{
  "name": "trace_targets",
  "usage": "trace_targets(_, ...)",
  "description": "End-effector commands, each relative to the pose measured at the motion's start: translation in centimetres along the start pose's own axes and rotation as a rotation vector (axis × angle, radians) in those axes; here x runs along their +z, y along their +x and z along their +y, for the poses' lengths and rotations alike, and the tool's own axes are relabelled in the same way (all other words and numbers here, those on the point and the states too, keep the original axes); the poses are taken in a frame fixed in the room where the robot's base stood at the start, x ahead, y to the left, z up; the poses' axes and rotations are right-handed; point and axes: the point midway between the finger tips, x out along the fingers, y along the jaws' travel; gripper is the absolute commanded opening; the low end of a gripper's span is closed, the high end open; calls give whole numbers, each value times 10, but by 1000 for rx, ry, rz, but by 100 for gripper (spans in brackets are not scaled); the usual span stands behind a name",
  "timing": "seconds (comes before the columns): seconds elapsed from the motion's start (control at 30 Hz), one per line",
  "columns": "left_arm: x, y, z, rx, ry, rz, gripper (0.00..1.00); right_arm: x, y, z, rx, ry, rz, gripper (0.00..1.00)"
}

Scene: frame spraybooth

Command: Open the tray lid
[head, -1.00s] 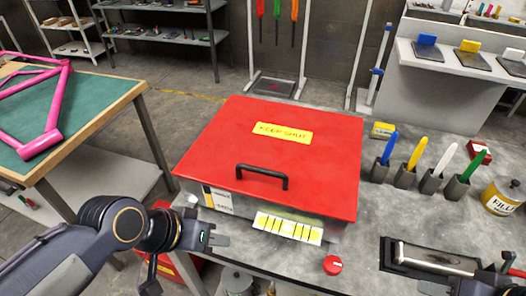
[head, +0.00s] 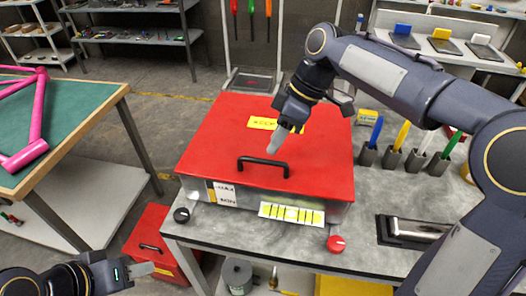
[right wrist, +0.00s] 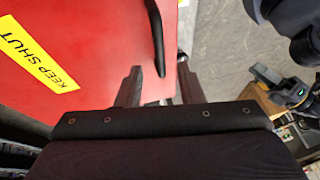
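The red tray lid (head: 225,130) lies shut on the metal tray. Its black bar handle (head: 262,168) is near the front edge, and the yellow KEEP SHUT label is partly hidden by my right gripper. My right gripper (head: 277,145) is above the lid, just behind the handle, pointing down. In the right wrist view its two fingers (right wrist: 158,72) are apart and empty, with the handle (right wrist: 156,38) beyond them and the label (right wrist: 32,55) at left. My left gripper (head: 145,269) is low at front left, off the bench; its finger gap is unclear.
Black (head: 181,215) and red (head: 336,244) knobs sit at the bench's front. A metal block in a dark holder (head: 412,230) and several coloured tools in cups stand right. A red box (head: 160,240) is on the floor. A green-topped table with a pink frame (head: 25,155) stands left.

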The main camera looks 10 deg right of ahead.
Motion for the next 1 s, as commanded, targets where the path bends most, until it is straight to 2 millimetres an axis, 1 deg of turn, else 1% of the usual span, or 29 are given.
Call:
trace_targets(0.03,0,0,0,0,0,0,36,0,10,-1,-3,0,-2,34)
trace_targets(0.1,0,0,0,0,0,0,36,0,20,-1,-2,1,-2,34)
trace_targets(0.2,0,0,0,0,0,0,36,0,33,0,-2,2,-2,34)
trace_targets(0.3,0,0,0,0,0,0,36,0,41,0,-1,2,0,34)
trace_targets(0.4,0,0,0,0,0,0,36,0,45,0,0,2,0,34)
trace_targets(0.63,0,0,0,0,0,0,36,0,45,0,1,3,0,34)
trace_targets(0.9,0,0,0,0,0,0,36,0,45,0,1,3,1,0)
trace_targets(1.0,0,0,0,0,0,0,36,0,45,0,1,3,1,0)
